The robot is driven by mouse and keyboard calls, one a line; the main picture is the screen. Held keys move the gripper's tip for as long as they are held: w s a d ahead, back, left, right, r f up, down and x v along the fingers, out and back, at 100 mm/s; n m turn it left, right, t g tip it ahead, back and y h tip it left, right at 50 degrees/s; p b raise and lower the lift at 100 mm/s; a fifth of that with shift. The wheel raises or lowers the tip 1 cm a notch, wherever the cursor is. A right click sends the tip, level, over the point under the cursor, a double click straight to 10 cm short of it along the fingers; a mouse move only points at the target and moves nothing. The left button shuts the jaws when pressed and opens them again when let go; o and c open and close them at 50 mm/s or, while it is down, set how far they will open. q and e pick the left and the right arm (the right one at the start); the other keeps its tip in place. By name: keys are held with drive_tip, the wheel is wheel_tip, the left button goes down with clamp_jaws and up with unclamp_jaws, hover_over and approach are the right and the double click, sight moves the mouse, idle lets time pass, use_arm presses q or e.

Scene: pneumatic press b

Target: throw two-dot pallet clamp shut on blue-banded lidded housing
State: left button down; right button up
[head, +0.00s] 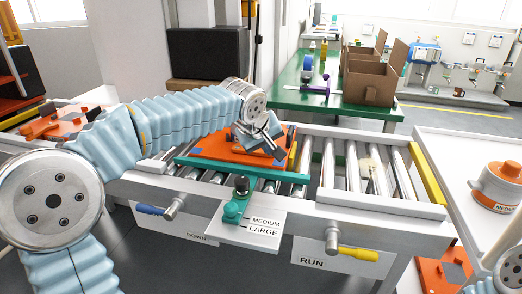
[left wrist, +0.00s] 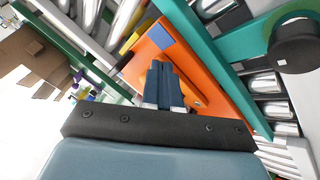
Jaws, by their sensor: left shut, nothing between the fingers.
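In the left wrist view the same pallet (left wrist: 205,75) shows a flat blue square (left wrist: 160,36) near one end. My left gripper (head: 272,148) is over the pallet's right part, shut and empty, its fingers pointing down. In the left wrist view its fingers (left wrist: 160,68) lie together in front of the orange surface. I cannot make out a blue-banded housing or a two-dot clamp on the pallet; the gripper and arm cover part of it. My right gripper is out of view.
A teal post with a dark knob (head: 238,188) stands at the conveyor's front edge, with blue (head: 150,210) and yellow (head: 358,253) handles below. An orange-white housing marked MEDIUM (head: 497,187) sits on the right table. The right rollers (head: 352,170) are clear of pallets.

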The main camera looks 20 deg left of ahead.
use_arm(q)
drive_tip(key=shift+w+d, duration=0.2)
drive_tip(key=shift+w, duration=0.5)
drive_tip(key=shift+s, duration=0.1)
